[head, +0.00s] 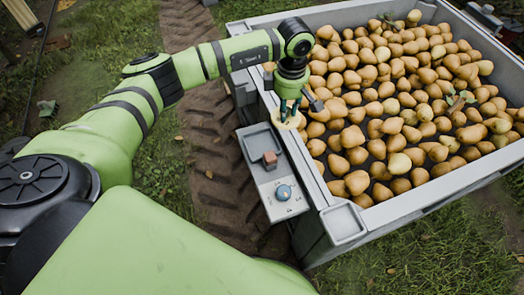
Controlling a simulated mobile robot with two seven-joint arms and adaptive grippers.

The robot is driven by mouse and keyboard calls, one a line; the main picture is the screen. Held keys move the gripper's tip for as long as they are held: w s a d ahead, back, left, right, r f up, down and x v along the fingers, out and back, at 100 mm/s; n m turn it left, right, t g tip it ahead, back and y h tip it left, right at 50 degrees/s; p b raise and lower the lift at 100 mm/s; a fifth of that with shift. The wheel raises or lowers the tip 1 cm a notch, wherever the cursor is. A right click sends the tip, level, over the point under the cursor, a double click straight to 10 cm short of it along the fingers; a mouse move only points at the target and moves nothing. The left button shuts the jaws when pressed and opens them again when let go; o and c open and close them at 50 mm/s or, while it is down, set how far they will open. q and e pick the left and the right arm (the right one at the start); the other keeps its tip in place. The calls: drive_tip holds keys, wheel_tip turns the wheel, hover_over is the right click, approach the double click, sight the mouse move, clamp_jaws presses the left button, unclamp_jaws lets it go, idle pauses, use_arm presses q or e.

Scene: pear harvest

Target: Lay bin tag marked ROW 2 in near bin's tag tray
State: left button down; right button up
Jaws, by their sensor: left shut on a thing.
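My left gripper (290,114) points down over the left rim of the near bin (322,185). It is shut on a small pale cream piece (298,123), which looks like a bin tag; its marking cannot be read, and the fingers partly hide it. A shallow square grey tray (343,222) sits on the bin's front left corner and is empty; it looks like the tag tray. The gripper is apart from this tray, farther back along the rim. My right gripper is not in view.
Many pears (400,110) fill the bin. Grass and a tyre-marked dirt track lie to the left.

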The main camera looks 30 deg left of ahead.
use_arm(q)
drive_tip(key=w+n+b, duration=0.4)
drive_tip(key=w+n, duration=0.2)
drive_tip(key=n, duration=0.3)
drive_tip(key=s+a+f, duration=0.1)
drive_tip(key=s+f, duration=0.1)
drive_tip(key=s, duration=0.1)
drive_tip(key=s+a+f+p, duration=0.1)
drive_tip(key=s+a+f, duration=0.1)
drive_tip(key=s+f, duration=0.1)
drive_tip(key=s+a+f, duration=0.2)
drive_tip(key=s, duration=0.2)
drive_tip(key=shift+a+f, duration=0.25)
wheel_tip(320, 180, down, 4)
drive_tip(key=shift+f, duration=0.1)
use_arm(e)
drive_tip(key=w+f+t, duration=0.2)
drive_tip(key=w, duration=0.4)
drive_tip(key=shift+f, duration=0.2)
use_arm(q)
drive_tip(key=shift+f, duration=0.25)
drive_tip(key=c, duration=1.1)
unclamp_jaws()
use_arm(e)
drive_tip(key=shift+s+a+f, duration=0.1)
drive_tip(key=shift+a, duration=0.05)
